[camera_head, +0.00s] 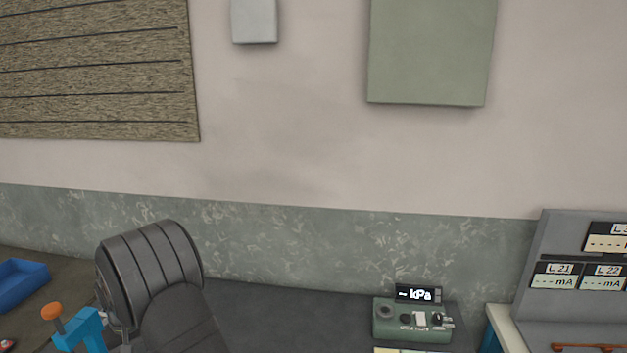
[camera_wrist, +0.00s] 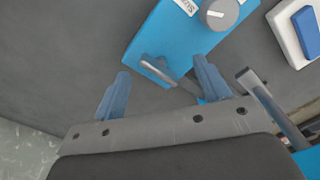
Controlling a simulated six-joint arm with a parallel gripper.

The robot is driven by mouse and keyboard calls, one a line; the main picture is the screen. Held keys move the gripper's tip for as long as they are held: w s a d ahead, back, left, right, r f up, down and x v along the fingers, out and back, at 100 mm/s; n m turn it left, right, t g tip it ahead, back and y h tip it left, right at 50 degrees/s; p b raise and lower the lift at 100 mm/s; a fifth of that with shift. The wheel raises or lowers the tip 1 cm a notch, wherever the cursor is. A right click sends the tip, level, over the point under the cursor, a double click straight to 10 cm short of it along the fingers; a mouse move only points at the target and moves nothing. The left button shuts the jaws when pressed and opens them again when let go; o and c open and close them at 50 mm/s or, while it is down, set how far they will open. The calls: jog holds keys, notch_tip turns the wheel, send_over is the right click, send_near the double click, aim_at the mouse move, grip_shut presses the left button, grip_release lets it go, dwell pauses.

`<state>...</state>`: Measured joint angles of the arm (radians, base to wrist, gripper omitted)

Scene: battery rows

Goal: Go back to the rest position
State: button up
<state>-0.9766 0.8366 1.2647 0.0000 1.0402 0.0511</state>
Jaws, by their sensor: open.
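My gripper (camera_wrist: 162,67) shows in the wrist view, with its two blue fingers spread well apart and nothing held between them. Past the fingertips is a blue box (camera_wrist: 165,32) with a round grey knob (camera_wrist: 218,13) and a partly cut-off label. A grey bent handle (camera_wrist: 158,68) on the box's near edge shows in the gap between the fingers; I cannot tell whether a finger touches it. My gripper is not seen in the head view.
A blue tray (camera_head: 20,286) lies further left. A green kPa meter (camera_head: 412,322) and a grey mA panel (camera_head: 548,245) stand right.

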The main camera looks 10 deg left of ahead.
jog(key=n, duration=0.6)
jog(key=shift+n, duration=0.3)
